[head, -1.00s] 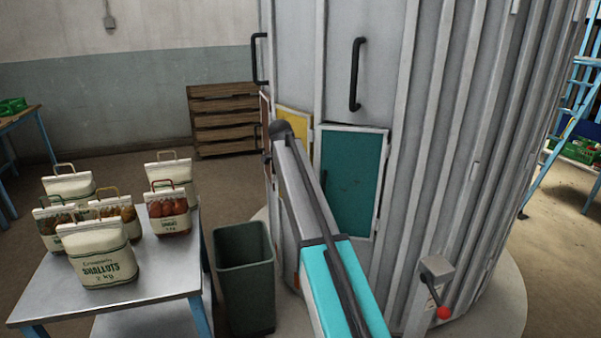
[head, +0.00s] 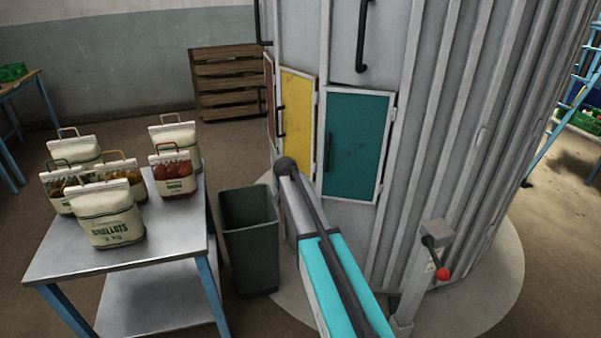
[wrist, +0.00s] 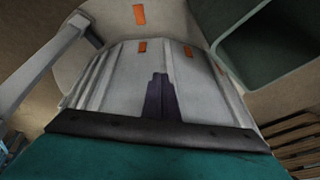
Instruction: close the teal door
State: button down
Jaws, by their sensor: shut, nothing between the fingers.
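The teal door (head: 355,145) is a low panel in a pale frame on the side of the grey ribbed silo (head: 450,110). A dark handle shows near its left edge. It looks close to flush with the wall; I cannot tell whether a small gap remains. My arm reaches up from the bottom of the head view, its dark rounded end in front of the wall, just left of the door's lower left corner. My gripper is hidden in the head view. In the wrist view my gripper's dark fingers (wrist: 158,95) are together and empty, with pale ribbed wall beyond.
A yellow door (head: 297,110) is left of the teal one. A green bin (head: 250,240) stands left of my arm, beside a metal table (head: 165,240) holding several sacks. A post with a red knob (head: 442,273) stands at right. Wooden crates (head: 225,85) stand behind.

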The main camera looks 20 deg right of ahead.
jog(key=s+a+f+n+g+y, duration=0.1)
jog(key=s+a+f+n+g, duration=0.15)
jog(key=s+f, duration=1)
jog(key=s+a+f+n+g+y, duration=0.15)
jog(key=s+a+f+n, duration=0.25)
jog(key=s+f, duration=0.85)
jog(key=s+a+f+n+g, duration=0.1)
jog(key=s+f, duration=0.1)
jog(key=s, duration=0.8)
jog(key=s+a+f+n+g, duration=0.1)
jog(key=s+a+f+n, duration=0.1)
jog(key=s, duration=0.8)
jog(key=s+a+f+n+g, duration=0.1)
jog(key=s+f+n+g, duration=0.1)
jog(key=s, duration=0.8)
jog(key=shift+x, duration=0.8)
jog(key=shift+w+a+y, duration=0.1)
jog(key=shift+a+y, duration=0.1)
jog(key=shift+y, duration=0.05)
jog(key=shift+a, duration=0.1)
